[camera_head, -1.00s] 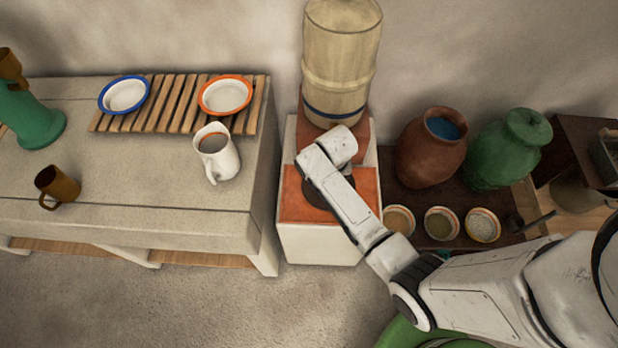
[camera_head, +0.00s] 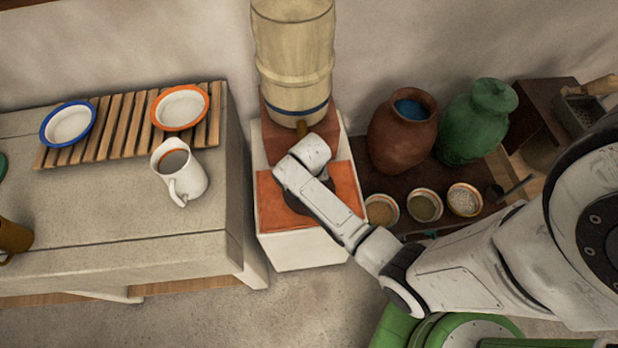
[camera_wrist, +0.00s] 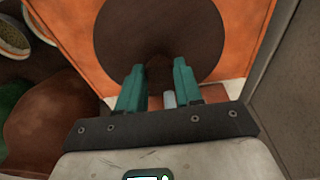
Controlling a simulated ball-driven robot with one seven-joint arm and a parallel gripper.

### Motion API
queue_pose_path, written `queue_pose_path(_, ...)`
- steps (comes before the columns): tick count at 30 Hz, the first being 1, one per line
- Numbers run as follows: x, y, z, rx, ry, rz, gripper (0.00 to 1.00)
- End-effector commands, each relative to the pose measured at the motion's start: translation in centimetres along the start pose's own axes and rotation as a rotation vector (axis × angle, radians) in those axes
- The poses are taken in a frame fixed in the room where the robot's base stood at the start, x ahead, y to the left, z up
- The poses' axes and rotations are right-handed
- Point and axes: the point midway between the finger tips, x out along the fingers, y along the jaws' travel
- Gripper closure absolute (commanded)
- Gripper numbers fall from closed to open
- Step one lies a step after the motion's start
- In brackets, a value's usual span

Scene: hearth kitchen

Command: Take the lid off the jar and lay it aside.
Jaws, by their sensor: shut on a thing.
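The dark brown round lid (camera_wrist: 160,35) has a small knob, and my gripper (camera_wrist: 158,72) is shut on that knob in the wrist view. The lid is over the orange square on top of the white block; I cannot tell whether it touches. In the head view only a dark edge of the lid (camera_head: 294,201) shows, and my arm hides the fingers. A reddish-brown jar (camera_head: 401,143) stands to the right, its mouth uncovered and blue inside.
A tall beige vessel with a spout (camera_head: 293,65) stands behind the white block (camera_head: 303,250). A green jar (camera_head: 474,125) and several small bowls are at the right. A white pitcher (camera_head: 182,178), plates on a slatted rack and a mug are on the left counter.

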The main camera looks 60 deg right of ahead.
Motion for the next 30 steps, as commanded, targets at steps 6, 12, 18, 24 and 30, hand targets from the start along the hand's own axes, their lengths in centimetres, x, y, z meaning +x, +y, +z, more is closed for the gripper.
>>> queue_pose_path(6,0.9,-0.3,0.0,-0.001,0.011,-0.006,1.00)
queue_pose_path(12,0.9,-0.4,0.1,-0.002,0.009,-0.005,1.00)
queue_pose_path(18,1.0,-0.4,0.2,-0.003,0.007,-0.005,1.00)
queue_pose_path(24,1.4,-0.3,0.3,-0.003,0.005,-0.004,1.00)
queue_pose_path(30,1.8,-0.3,0.5,-0.002,0.003,-0.003,1.00)
